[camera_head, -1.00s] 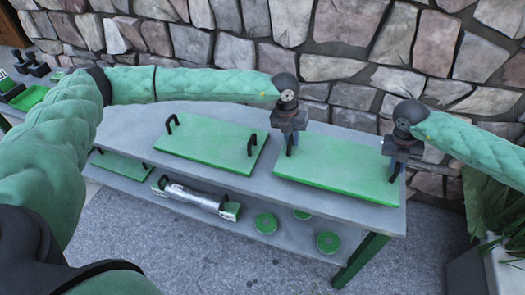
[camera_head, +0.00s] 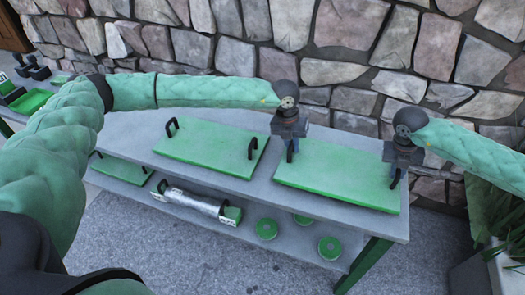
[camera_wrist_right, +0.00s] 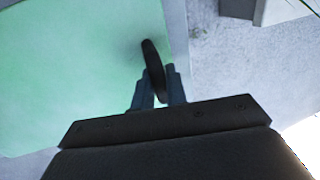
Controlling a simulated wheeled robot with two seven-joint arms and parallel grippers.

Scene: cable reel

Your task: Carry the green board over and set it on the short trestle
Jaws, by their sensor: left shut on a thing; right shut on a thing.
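A green board (camera_head: 340,178) with a dark handle at each end lies flat at the right end of a grey-topped bench. My left gripper (camera_head: 290,152) is shut on its left handle. My right gripper (camera_head: 396,177) is shut on its right handle (camera_wrist_right: 153,62), and the wrist view shows the fingers on either side of that black handle. The board looks to be at the bench top; I cannot tell whether it touches. I cannot make out a separate short trestle in view.
A second green board (camera_head: 210,147) with two handles lies left on the bench top (camera_head: 262,184). The lower shelf holds another green board (camera_head: 122,166), a silver cylinder (camera_head: 190,199) and green discs (camera_head: 330,248). A stone wall stands behind; a planter (camera_head: 497,270) stands right.

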